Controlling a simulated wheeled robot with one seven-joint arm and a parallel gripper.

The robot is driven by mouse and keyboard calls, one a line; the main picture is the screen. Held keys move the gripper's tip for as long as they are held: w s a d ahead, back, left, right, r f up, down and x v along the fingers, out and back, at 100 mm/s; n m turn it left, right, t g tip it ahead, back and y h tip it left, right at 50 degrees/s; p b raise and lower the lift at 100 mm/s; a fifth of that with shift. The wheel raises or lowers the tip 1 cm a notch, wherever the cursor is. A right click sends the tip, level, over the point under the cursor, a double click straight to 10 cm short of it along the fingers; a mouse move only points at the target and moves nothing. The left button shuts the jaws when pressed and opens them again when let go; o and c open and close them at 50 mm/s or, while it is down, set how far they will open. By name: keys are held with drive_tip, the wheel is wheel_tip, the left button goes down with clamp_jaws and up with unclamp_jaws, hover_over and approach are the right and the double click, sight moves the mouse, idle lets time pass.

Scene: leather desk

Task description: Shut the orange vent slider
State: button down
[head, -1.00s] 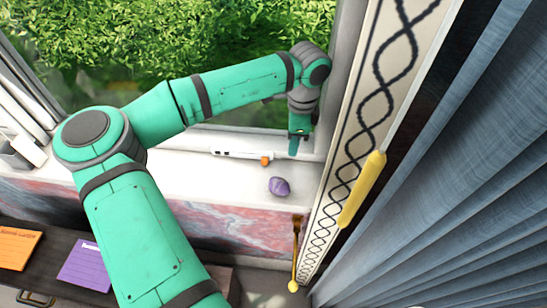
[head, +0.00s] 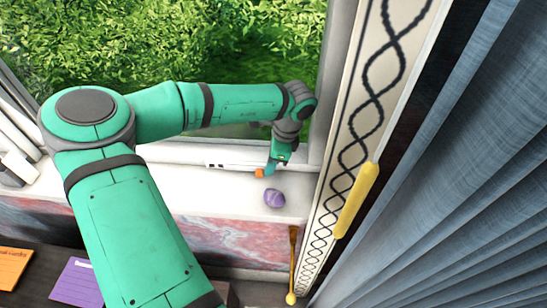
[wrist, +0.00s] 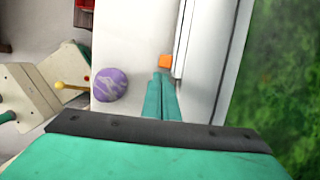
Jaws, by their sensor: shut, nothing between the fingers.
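The orange vent slider (head: 260,172) is a small orange knob on the white vent strip (head: 228,166) along the bottom of the window frame. It also shows in the wrist view (wrist: 166,61), at the edge of the white frame. My gripper (head: 270,170) is shut and empty, pointing down at the strip just right of the knob. In the wrist view my closed teal fingertips (wrist: 161,74) lie close beside the knob. I cannot tell whether they touch it.
A purple marbled stone (head: 274,198) sits on the white sill (head: 215,188) near my fingers. Purple (head: 76,282) and orange (head: 14,266) cards lie lower left.

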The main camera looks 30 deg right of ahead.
drive_tip(key=shift+x, duration=0.75)
drive_tip(key=w+a, duration=0.1)
drive_tip(key=a, duration=0.1)
drive_tip(key=w+a, duration=0.2)
drive_tip(key=shift+w+a, duration=0.4)
drive_tip(key=shift+a, duration=0.3)
drive_tip(key=v, duration=1)
drive_tip(key=shift+s+d, duration=0.2)
drive_tip(key=shift+d, duration=0.2)
